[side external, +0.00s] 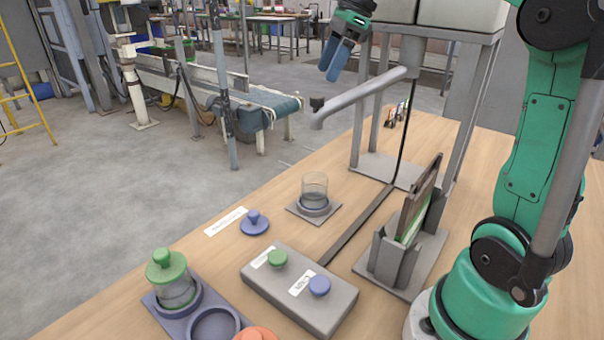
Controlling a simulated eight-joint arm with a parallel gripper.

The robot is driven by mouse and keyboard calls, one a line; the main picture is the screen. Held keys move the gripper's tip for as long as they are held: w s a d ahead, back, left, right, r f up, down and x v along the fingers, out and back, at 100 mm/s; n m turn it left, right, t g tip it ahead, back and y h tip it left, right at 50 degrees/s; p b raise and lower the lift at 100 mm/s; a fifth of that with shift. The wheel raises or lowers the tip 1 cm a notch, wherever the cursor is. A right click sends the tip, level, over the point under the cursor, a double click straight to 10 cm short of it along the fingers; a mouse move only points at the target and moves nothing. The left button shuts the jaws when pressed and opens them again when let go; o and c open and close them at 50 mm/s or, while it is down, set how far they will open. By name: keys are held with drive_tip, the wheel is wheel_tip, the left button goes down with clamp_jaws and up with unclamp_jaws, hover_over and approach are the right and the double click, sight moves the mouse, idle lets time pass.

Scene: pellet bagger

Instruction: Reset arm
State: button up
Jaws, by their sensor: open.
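My gripper (337,60) is at the top middle, raised high above the table near the curved grey spout (362,96). Its blue fingers point down, and nothing shows between them. Part of my green arm stands at the right, with its base on the wooden table (250,290). The link between the arm and the wrist is partly out of frame at the top.
A grey box (300,295) carries green and blue knobs. A clear jar (314,190) stands on a square plate. A blue lid (254,223) lies nearby. A green-lidded jar (172,280) sits in a holder at lower left. A slotted stand (400,258) is near my base.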

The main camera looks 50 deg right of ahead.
drive_tip(key=s+a+f+n+t+h, duration=0.1)
drive_tip(key=s+a+f+n+t, duration=0.1)
drive_tip(key=a+f+n, duration=0.5)
drive_tip(key=s+a+f+n+t+h, duration=0.2)
drive_tip(key=s+a+f+n, duration=0.2)
drive_tip(key=n, duration=1.5)
wheel_tip(320, 180, down, 3)
drive_tip(key=a, duration=0.2)
drive_tip(key=shift+a, duration=0.4)
